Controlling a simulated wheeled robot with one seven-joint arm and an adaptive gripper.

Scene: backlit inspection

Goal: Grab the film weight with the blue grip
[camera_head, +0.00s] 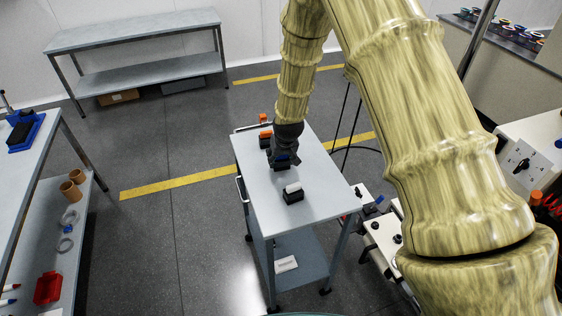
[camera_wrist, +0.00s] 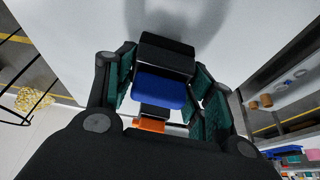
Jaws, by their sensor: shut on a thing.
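The film weight with the blue grip (camera_wrist: 160,88) is a black block with a blue part, seen between my gripper's two green-padded fingers in the wrist view. My gripper (camera_head: 284,160) is over the trolley top in the head view, shut on this weight. The weight (camera_head: 282,167) is mostly hidden by the gripper there. Whether it touches the trolley top is hard to tell. A weight with an orange grip (camera_head: 265,138) stands behind it, also showing in the wrist view (camera_wrist: 149,124). A weight with a white grip (camera_head: 293,192) stands nearer the front.
The trolley top (camera_head: 262,208) is clear around its front half. A workbench with shelf (camera_head: 60,150) stands at the left, an empty grey table (camera_head: 135,30) at the back. White equipment (camera_head: 385,240) stands close to the trolley's right.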

